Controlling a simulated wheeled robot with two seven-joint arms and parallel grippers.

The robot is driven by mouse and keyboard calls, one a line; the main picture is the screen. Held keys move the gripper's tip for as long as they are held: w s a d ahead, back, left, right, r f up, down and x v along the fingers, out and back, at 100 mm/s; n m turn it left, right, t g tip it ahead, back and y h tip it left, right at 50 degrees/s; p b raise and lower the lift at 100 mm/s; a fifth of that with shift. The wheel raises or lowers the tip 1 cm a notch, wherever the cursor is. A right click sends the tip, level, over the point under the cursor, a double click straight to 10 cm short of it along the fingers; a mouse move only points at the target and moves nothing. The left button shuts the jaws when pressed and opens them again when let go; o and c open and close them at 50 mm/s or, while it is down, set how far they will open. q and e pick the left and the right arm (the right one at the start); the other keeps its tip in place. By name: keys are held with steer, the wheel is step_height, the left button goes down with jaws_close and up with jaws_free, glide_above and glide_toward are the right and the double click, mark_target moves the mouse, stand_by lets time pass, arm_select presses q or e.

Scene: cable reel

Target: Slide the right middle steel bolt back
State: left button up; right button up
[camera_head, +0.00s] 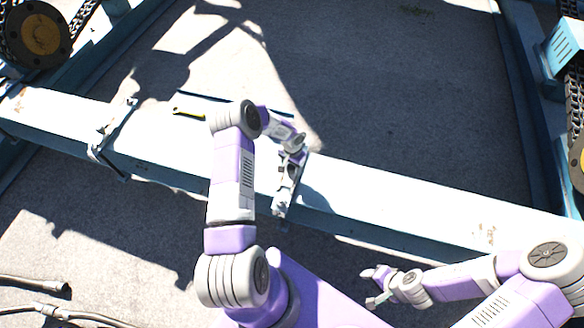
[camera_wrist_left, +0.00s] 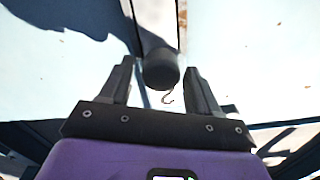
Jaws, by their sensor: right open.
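A pale bracket with the steel bolt (camera_head: 282,196) sits across the light blue beam (camera_head: 390,205) near the middle of the head view. My left gripper (camera_head: 294,158) is over this bracket and hides part of it. In the left wrist view, a dark round-ended cylinder (camera_wrist_left: 160,70), apparently the bolt's end, shows between the two fingers of my left gripper (camera_wrist_left: 160,82). The fingers stand apart, with narrow gaps visible beside the cylinder. My right gripper (camera_head: 370,286) is open and empty, in front of the beam at the lower right.
A second bracket (camera_head: 112,128) crosses the beam at the left. Blue frame rails and chains flank both sides. Hoses (camera_head: 50,308) lie at the lower left.

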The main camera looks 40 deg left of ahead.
arm_select(q)
steer(key=shift+s, duration=0.15)
step_height(320, 180, up, 7)
steer(key=shift+r+p, duration=0.2)
steer(key=shift+p, duration=1)
